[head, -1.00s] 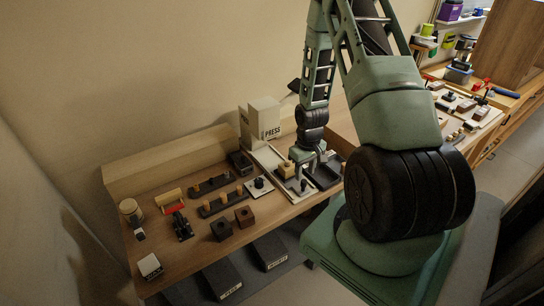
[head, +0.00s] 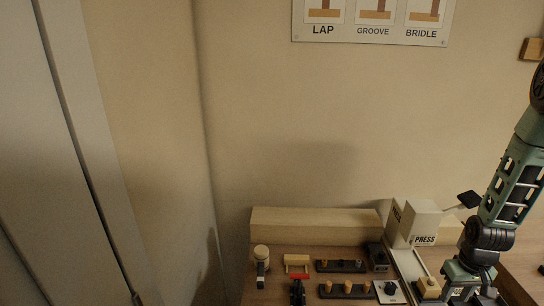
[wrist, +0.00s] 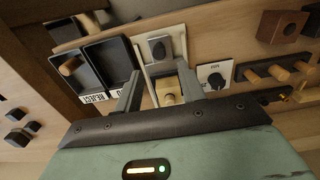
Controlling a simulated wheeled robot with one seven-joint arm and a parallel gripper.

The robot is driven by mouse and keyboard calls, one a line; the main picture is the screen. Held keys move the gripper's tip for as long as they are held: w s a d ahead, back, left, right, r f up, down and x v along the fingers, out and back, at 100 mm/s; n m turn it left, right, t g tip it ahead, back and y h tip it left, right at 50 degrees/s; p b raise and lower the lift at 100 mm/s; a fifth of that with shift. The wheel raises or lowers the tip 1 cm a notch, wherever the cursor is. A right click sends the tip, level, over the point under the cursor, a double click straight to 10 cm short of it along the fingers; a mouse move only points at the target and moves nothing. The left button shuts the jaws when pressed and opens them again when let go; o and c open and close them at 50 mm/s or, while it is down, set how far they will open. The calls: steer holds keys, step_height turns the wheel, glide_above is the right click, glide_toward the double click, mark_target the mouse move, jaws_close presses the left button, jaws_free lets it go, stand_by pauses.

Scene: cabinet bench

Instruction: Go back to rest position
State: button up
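My gripper (wrist: 160,88) is at the bottom right of the head view (head: 474,292), above the bench, its tips partly cut off by the frame edge. In the wrist view its two dark fingers stand apart with open space between them. A light wooden block (wrist: 167,91) with a peg shows between and beyond the fingers, in a pale fixture. It looks clear of both fingers. My arm rises along the right edge of the head view.
The white PRESS box (head: 420,222) stands left of my arm. In the wrist view, dark trays (wrist: 112,61), one labelled REJECT, sit left of the fingers.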

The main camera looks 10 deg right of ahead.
steer(key=w+a+r+n+b, duration=0.15)
steer(key=a+r, duration=0.25)
steer(key=a, duration=0.5)
steer(key=w+a+r+n+b, duration=0.1)
steer(key=a+r+n, duration=0.1)
steer(key=a+r, duration=0.5)
steer(key=w+a+r+n+b, duration=0.2)
steer(key=a, duration=0.9)
steer(key=s+a+r+n+b, duration=0.1)
steer(key=s+a+r+n, duration=0.1)
steer(key=s+a, duration=0.5)
steer(key=s+a+r+n+b, duration=0.1)
steer(key=s+a+r+n, duration=0.2)
steer(key=s+a, duration=0.4)
steer(key=s+r, duration=0.1)
steer(key=s, duration=0.2)
steer(key=shift+s+a+r+y, duration=0.2)
steer(key=shift+s+a+y, duration=0.1)
steer(key=shift+a, duration=0.05)
